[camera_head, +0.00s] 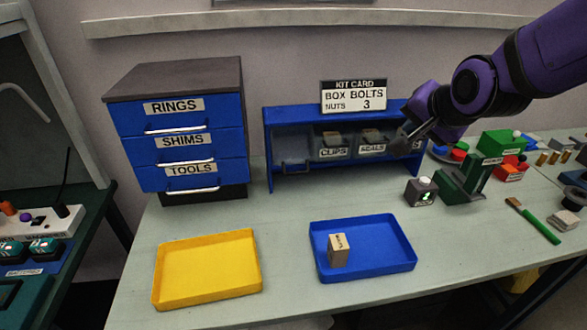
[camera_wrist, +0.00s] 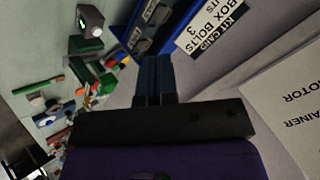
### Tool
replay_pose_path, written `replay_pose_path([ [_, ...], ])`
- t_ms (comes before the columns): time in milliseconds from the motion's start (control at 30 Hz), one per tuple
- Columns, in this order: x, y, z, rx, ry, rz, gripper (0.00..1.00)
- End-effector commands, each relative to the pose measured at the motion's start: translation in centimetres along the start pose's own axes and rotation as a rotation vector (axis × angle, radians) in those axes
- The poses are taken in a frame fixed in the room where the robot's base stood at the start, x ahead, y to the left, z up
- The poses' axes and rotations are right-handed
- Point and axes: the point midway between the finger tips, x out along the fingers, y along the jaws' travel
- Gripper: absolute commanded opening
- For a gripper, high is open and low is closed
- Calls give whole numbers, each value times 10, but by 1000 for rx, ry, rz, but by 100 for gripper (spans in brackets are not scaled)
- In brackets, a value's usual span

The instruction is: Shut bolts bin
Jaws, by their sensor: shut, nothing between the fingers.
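A blue rack (camera_head: 268,142) at the back of the bench holds a row of labelled grey bins. The CLIPS bin (camera_head: 333,153) and the SEALS bin (camera_head: 371,150) sit in the middle. A bin at the left end (camera_head: 294,167) sits lower and shows no readable label. The right-end bin is partly hidden by my gripper, and I cannot read its label. I cannot tell which bin is the bolts bin. My gripper (camera_head: 403,146) is shut and empty at the rack's right end. Its dark fingers (camera_wrist: 154,78) show shut in the wrist view, close to the rack and card.
A kit card (camera_head: 353,97) stands on the rack. A blue drawer cabinet (camera_head: 180,130) is left. A yellow tray (camera_head: 207,268) and a blue tray (camera_head: 390,258) with a small labelled box (camera_head: 338,250) lie in front. A green fixture (camera_head: 462,180) and clutter are right.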

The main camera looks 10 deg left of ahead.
Motion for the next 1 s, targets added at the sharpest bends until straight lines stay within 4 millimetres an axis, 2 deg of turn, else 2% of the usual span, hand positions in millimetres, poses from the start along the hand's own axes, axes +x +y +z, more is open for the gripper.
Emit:
replay_pose_path([
  [33, 18, -6, 7, 49, -8, -27, 0],
  [200, 65, -30, 28, 243, -22, -141, 0],
  [500, 132, -63, 77, 641, -94, -336, 0],
  [700, 164, -77, 112, 943, -163, -454, 0],
  [1000, 196, -83, 160, 1440, -271, -609, 0],
])
